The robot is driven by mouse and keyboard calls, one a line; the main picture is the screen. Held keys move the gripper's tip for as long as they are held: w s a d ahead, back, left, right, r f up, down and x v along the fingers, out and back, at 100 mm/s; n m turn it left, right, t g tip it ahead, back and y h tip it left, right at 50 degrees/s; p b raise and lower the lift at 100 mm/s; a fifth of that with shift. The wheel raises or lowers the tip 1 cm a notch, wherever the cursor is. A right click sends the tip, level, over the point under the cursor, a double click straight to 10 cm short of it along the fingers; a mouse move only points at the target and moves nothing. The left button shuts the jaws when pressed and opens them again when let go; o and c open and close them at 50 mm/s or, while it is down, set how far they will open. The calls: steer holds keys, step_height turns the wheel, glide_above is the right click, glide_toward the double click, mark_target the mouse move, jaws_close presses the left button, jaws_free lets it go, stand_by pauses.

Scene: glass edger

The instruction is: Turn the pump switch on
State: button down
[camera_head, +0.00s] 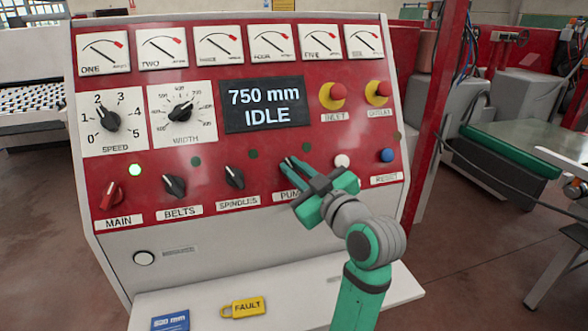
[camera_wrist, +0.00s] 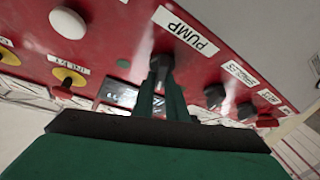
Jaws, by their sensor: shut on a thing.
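The pump switch is a black rotary knob on the red panel (camera_head: 223,65), above the PUMP label (camera_head: 287,195). In the wrist view the pump switch (camera_wrist: 163,58) sits between the fingertips of my gripper (camera_wrist: 161,75), beside the large PUMP label. My gripper (camera_head: 292,166) is shut on the knob, also in the head view, where its fingers hide most of the knob. The exact angle of the knob is hard to tell. The pump lamp (camera_head: 306,147) above it is dark green and unlit. The display (camera_head: 265,104) reads 750 mm IDLE.
The red main switch (camera_head: 110,195) has a lit green lamp (camera_head: 135,170). Belts (camera_head: 174,187) and spindles (camera_head: 234,177) knobs stand left of the pump switch. A white button (camera_head: 342,161) and blue reset button (camera_head: 386,155) are close right.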

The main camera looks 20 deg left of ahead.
steer(key=m+t+h, duration=0.1)
steer(key=m, duration=0.3)
steer(key=m+t+h, duration=0.2)
steer(key=m, duration=0.2)
steer(key=shift+a+t, duration=0.1)
steer(key=shift+t, duration=0.2)
steer(key=m+h, duration=0.2)
steer(key=m, duration=0.1)
steer(key=m+t+h, duration=0.1)
steer(key=m+h, duration=0.1)
steer(key=m, duration=0.2)
steer(key=shift+h, duration=0.4)
steer(key=shift+f+m, duration=0.1)
steer(key=shift+m, duration=0.3)
steer(key=c, duration=1.8)
jaws_free()
steer(key=shift+o, duration=0.2)
